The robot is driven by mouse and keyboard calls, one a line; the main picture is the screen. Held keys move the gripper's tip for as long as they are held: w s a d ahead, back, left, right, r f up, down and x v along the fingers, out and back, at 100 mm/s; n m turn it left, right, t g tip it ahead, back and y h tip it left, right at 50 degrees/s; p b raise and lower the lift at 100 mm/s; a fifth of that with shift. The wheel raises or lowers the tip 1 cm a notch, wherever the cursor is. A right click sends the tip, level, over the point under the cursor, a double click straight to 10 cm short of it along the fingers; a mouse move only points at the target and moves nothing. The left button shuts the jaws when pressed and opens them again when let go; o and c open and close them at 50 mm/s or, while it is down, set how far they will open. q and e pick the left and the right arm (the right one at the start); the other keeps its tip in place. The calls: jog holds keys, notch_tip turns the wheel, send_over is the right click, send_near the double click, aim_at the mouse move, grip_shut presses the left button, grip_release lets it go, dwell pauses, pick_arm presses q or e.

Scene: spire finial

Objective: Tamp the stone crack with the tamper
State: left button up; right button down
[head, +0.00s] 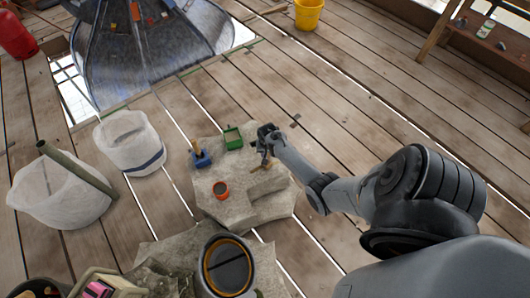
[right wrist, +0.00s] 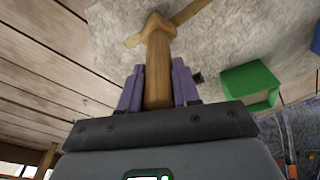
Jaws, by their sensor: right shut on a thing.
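The pale stone (head: 235,210) lies on the plank floor in the middle of the head view. My right gripper (head: 265,148) is over its upper right part, shut on the wooden tamper (right wrist: 158,65). In the right wrist view the purple fingers (right wrist: 158,88) clasp the tamper's handle, and its far end is against or just above the stone (right wrist: 110,15). A tan strip (right wrist: 188,13) runs across the stone at that end; I cannot tell whether it is the crack or part of the tool. My left gripper is not in view.
On the stone stand a green open box (head: 233,138), a blue holder (head: 201,159) with a wooden-handled tool, and a small red-rimmed cup (head: 220,190). White sacks (head: 130,142) are to the left. A dark bucket (head: 227,265) stands in front.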

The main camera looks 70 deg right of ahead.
jog(key=shift+s+d, duration=0.1)
jog(key=shift+s, duration=0.15)
jog(key=shift+s+d+p, duration=0.3)
jog(key=shift+s+d, duration=0.1)
jog(key=shift+s+d+r, duration=0.1)
jog(key=shift+d, duration=0.15)
jog(key=shift+s+d, duration=0.5)
jog(key=shift+d, duration=0.05)
jog(key=shift+s+d+f+p, duration=0.25)
jog(key=shift+s+d+p, duration=0.05)
jog(key=shift+s+p, duration=0.05)
dwell(0.4)
